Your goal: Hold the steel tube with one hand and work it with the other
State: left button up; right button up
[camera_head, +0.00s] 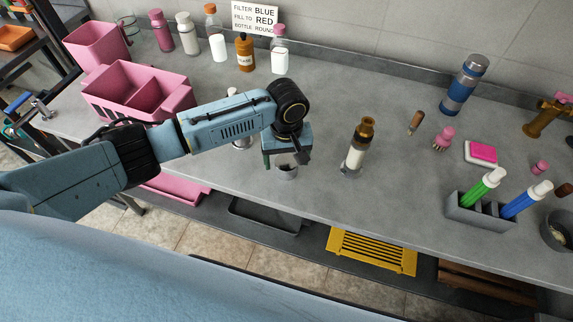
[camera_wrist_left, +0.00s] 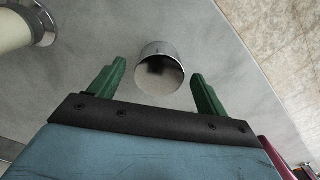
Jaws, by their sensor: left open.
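A short steel tube (camera_head: 287,173) stands on the grey counter in the head view, just below my left gripper. In the left wrist view the steel tube (camera_wrist_left: 161,70) shows its round, dark, open end between the green fingertips, with a gap on each side. My left gripper (camera_head: 285,160) points down at it and is open; its spread fingers also show in the left wrist view (camera_wrist_left: 158,72). Whether the fingertips are level with the tube or above it, I cannot tell. My right gripper is in neither view.
A pink divided caddy (camera_head: 180,101) and several bottles stand at the back left. A grey holder (camera_head: 478,216) with green and blue bottles stands at the right. The counter's front edge is near the tube.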

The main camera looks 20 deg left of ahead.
aim_at(287, 162)
pick_arm(q)
jog(key=shift+f, duration=0.8)
jog(key=shift+c, duration=0.3)
jog(key=c, duration=1)
jog(key=shift+o, duration=0.2)
jog(key=shift+r, duration=0.15)
notch_tip(287, 162, up, 10)
jog(key=shift+f+p, duration=0.1)
jog(key=shift+p, duration=0.75)
